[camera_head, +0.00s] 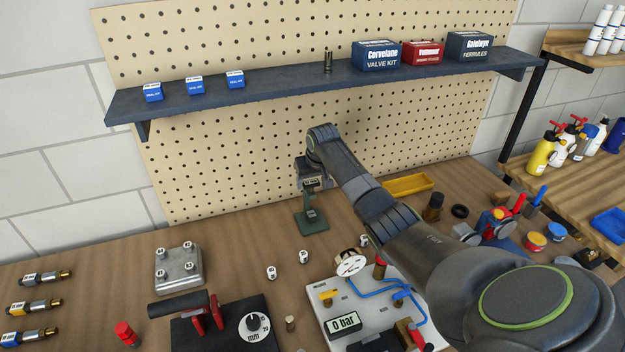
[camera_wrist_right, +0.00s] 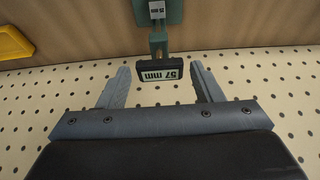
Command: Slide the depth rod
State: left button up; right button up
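A dark green depth gauge stand (camera_head: 311,222) stands upright on the bench, close to the pegboard. Its slim post carries a small black-framed display (camera_wrist_right: 158,70), which appears upside down in the right wrist view and shows a number in mm. My right gripper (camera_wrist_right: 160,68) is open, with one finger on each side of this display and a visible gap to both. In the head view my right gripper (camera_head: 313,180) reaches down over the top of the gauge and hides part of it. The green base with a small label also shows in the wrist view (camera_wrist_right: 172,12). My left gripper is not in view.
A yellow tray (camera_head: 408,185) and a dark brown bottle (camera_head: 433,207) are right of the gauge. A metal block (camera_head: 178,269) and small white pieces (camera_head: 271,272) lie nearer. A pipe panel (camera_head: 335,300) is in front. The pegboard (camera_head: 230,165) stands close behind.

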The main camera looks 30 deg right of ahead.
jog(key=shift+o, duration=0.8)
jog(key=shift+r, duration=0.1)
jog(key=b+v, duration=0.3)
jog(key=v, duration=1.4)
jog(key=shift+b, duration=0.4)
jog(key=shift+r, duration=0.1)
